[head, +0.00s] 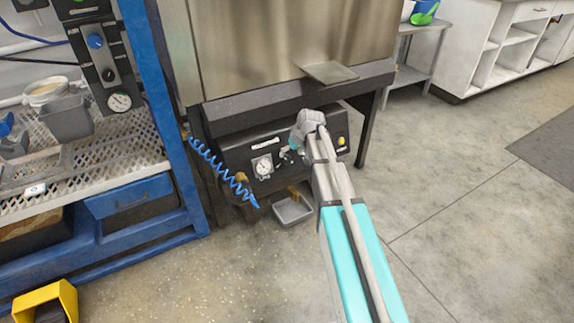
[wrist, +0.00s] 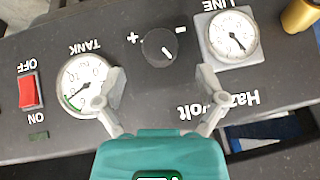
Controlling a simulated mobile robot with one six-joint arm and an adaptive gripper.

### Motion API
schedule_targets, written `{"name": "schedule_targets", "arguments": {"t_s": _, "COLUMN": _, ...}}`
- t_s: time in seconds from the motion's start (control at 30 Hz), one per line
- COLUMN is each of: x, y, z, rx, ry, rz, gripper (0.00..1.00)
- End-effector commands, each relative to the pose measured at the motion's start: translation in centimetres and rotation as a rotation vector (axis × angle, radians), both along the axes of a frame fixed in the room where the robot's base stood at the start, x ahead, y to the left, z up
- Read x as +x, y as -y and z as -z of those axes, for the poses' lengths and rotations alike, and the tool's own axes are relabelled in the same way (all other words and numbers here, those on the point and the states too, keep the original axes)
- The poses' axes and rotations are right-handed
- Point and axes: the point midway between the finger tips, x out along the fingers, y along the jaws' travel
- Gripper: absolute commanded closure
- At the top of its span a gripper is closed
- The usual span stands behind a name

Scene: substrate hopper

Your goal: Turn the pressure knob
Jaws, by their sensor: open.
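The pressure knob (wrist: 159,47) is a round black dial with a white pointer line, set between plus and minus marks on the dark panel (wrist: 190,105). In the wrist view the line points toward the lower right. My gripper (wrist: 164,78) is open, its two fingers spread apart on either side below the knob in the picture. No finger visibly touches the knob. In the head view my gripper (head: 290,152) is at the front of the panel (head: 235,150), and I cannot make out the knob there.
The TANK gauge (wrist: 82,82) is on the knob's left in the wrist view, partly behind a finger. The LINE gauge (wrist: 233,36) is on its right. A red switch (wrist: 27,92) sits far left. A blue coiled hose (head: 222,172) hangs left of the panel; a grey tray (head: 293,210) lies below.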

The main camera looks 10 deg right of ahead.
Motion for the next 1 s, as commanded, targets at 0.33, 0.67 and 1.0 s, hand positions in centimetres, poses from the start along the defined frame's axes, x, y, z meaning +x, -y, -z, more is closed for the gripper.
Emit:
{"name": "schedule_targets", "arguments": {"t_s": 0.33, "x": 1.0, "y": -0.7, "z": 3.0, "rx": 0.0, "ry": 0.0, "rz": 0.0, "gripper": 0.1}}
{"name": "schedule_targets", "arguments": {"t_s": 0.67, "x": 1.6, "y": -1.2, "z": 4.5, "rx": 0.0, "ry": 0.0, "rz": 0.0, "gripper": 0.1}}
{"name": "schedule_targets", "arguments": {"t_s": 1.0, "x": 1.7, "y": -1.3, "z": 4.7, "rx": 0.0, "ry": 0.0, "rz": 0.0, "gripper": 0.1}}
